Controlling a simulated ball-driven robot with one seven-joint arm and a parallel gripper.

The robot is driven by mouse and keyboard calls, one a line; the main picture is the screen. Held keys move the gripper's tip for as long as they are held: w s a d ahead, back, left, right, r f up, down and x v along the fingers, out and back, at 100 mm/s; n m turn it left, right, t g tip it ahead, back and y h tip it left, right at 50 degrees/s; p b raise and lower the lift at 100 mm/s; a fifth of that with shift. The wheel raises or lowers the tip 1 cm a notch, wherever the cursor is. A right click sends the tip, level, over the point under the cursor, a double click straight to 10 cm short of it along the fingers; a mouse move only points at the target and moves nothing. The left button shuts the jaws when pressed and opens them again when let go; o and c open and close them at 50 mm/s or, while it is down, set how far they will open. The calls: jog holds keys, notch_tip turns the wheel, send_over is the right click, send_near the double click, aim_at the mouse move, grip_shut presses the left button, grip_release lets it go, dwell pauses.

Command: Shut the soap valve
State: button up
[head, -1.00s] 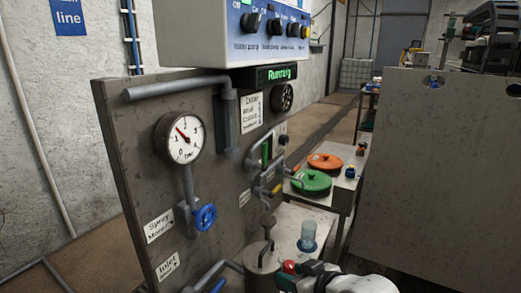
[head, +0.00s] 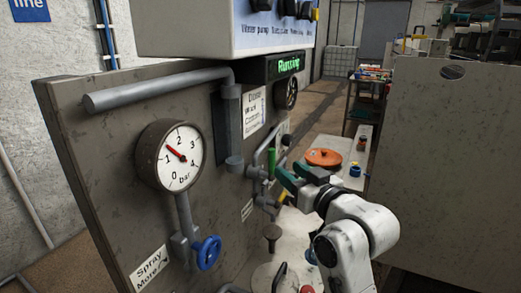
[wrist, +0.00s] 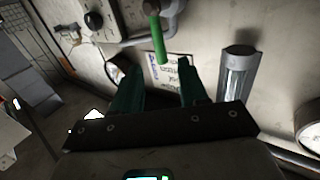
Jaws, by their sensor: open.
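A green lever handle (head: 271,164), which looks like the soap valve's, stands upright beside grey pipework on the panel. No label naming it is legible. In the wrist view the green handle (wrist: 158,40) lies ahead of the fingertips, roughly between their lines, with its end pointing towards the gap. My gripper (head: 284,174) is open and empty, its green fingers just right of the handle in the head view. The fingers also show apart in the wrist view (wrist: 160,76). They seem not to touch the handle, though the exact distance is unclear.
A yellow handle (head: 282,197) sits just below the green one. A blue handwheel (head: 208,253), a pressure gauge (head: 169,156) and a grey pipe (head: 158,90) project from the panel. An orange lid (head: 323,158) lies on the bench behind my gripper.

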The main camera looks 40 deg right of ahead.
aim_at(274, 159)
jog(key=p+x, duration=0.1)
jog(key=x, duration=0.9)
jog(key=shift+w, duration=0.35)
grip_shut()
